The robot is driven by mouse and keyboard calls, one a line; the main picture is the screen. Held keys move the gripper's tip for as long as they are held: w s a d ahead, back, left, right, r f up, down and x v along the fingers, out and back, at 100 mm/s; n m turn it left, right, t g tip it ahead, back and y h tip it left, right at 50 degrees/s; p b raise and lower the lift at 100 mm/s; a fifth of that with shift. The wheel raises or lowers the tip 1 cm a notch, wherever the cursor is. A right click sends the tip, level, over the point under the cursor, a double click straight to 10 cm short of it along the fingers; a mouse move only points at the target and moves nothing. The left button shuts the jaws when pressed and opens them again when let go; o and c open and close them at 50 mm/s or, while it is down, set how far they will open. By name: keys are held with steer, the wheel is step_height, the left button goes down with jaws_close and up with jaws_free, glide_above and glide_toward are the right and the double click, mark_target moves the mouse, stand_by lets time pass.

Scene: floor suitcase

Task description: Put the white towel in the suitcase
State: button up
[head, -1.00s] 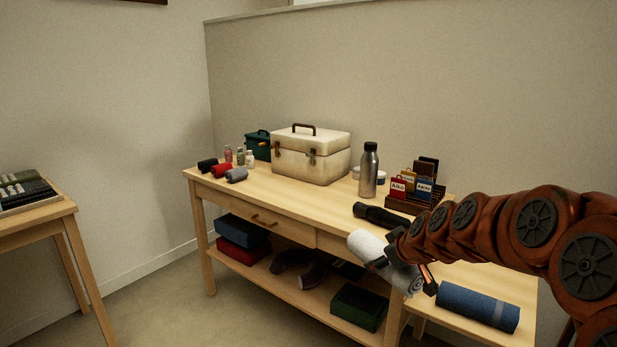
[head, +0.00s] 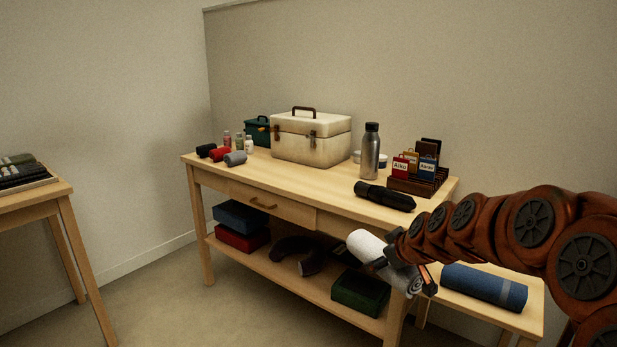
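The white towel (head: 367,246) is rolled up, with a grey spiral end at its lower right. My gripper (head: 404,270) comes in from the right and is closed around the middle of the roll. One finger with an orange mark shows at the towel's right end. The towel is held in front of the wooden table's near right part, apart from the tabletop. My arm hides part of the towel. No suitcase shows on the visible floor; a cream hard case (head: 311,138) with a handle and latches stands shut on the table.
The table (head: 290,186) also bears a steel bottle (head: 370,152), a black umbrella (head: 384,196) and a card rack (head: 419,177). A blue roll (head: 485,287) lies on a low bench at right. Another table (head: 30,208) stands at left. The floor between the tables is clear.

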steer(key=shift+a+r+p, duration=0.15)
steer(key=shift+r+p, duration=0.7)
steer(key=shift+p, duration=0.1)
steer(key=shift+a+r+p, duration=0.15)
steer(key=shift+r+p, duration=0.7)
steer(key=shift+p, duration=0.05)
step_height(320, 180, up, 10)
steer(key=a+m+h+p, duration=0.1)
steer(key=p, duration=1.3)
step_height(320, 180, up, 10)
steer(key=m+h+p, duration=0.1)
steer(key=m+p, duration=0.1)
steer(key=p, duration=1.3)
glide_above(382, 246)
steer(key=s, duration=0.3)
steer(key=shift+d+r+h+p, duration=0.25)
steer(key=shift+r+p, duration=0.2)
steer(key=shift+p, duration=0.15)
steer(key=shift+d+r+h+p, duration=0.2)
steer(key=shift+r+p, duration=0.25)
steer(key=shift+p, duration=0.15)
steer(key=shift+f, duration=0.1)
